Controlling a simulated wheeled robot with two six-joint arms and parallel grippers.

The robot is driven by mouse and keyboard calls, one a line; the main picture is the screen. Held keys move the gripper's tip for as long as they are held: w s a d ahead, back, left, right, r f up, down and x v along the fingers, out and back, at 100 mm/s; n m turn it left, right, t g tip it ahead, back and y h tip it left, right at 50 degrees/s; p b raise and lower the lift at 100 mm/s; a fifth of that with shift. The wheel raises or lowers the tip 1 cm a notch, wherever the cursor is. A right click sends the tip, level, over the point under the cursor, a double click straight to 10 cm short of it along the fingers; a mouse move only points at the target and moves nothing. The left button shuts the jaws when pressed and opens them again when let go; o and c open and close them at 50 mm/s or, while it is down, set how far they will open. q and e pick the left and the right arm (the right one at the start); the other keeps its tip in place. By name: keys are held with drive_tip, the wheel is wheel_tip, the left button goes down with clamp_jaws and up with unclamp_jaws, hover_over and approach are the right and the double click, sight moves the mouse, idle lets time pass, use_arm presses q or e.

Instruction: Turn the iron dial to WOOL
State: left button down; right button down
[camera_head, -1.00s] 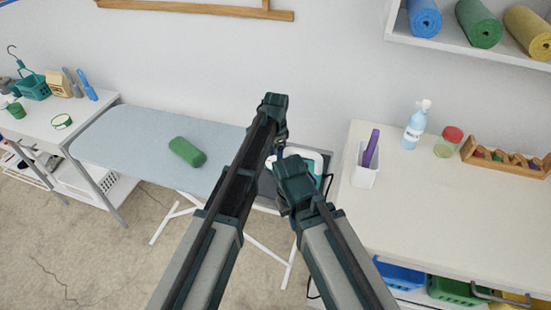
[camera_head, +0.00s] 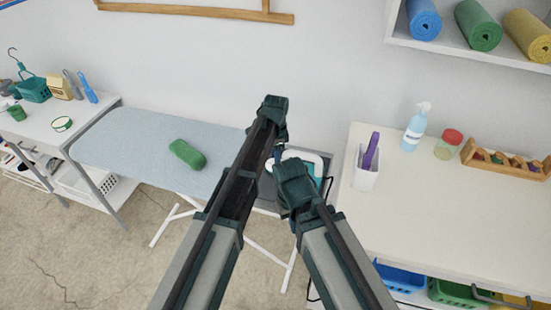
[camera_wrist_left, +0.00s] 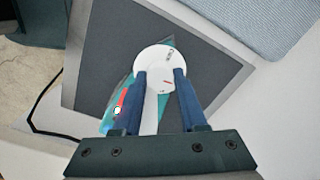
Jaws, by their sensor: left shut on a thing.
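The iron (camera_head: 316,159), white and teal, stands on a dark grey rest (camera_wrist_left: 100,75) at the right end of the ironing board. My arms hide much of it in the head view. Its round white dial (camera_wrist_left: 160,57) shows in the left wrist view, with a red mark and small dark lettering too blurred to read. My left gripper (camera_wrist_left: 160,75) has its two blue fingers on either side of the dial's raised grip and is shut on it. My right gripper (camera_head: 293,178) is near the iron in the head view; its fingers are hidden.
The pale blue ironing board (camera_head: 130,145) carries a green roll (camera_head: 187,154). A dark cord (camera_wrist_left: 45,100) runs beside the iron rest.

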use_arm(q)
drive_tip(key=m, duration=1)
drive_tip(key=shift+m, duration=0.5)
idle(0.3)
drive_tip(key=shift+c, duration=2.2)
unclamp_jaws()
drive_tip(key=shift+r, duration=0.15)
wheel_tip(320, 180, up, 14)
drive_tip(key=p, duration=1.3)
drive_tip(key=shift+a+f+p, duration=0.15)
drive_tip(key=shift+f+p, duration=0.1)
drive_tip(key=shift+p, duration=0.15)
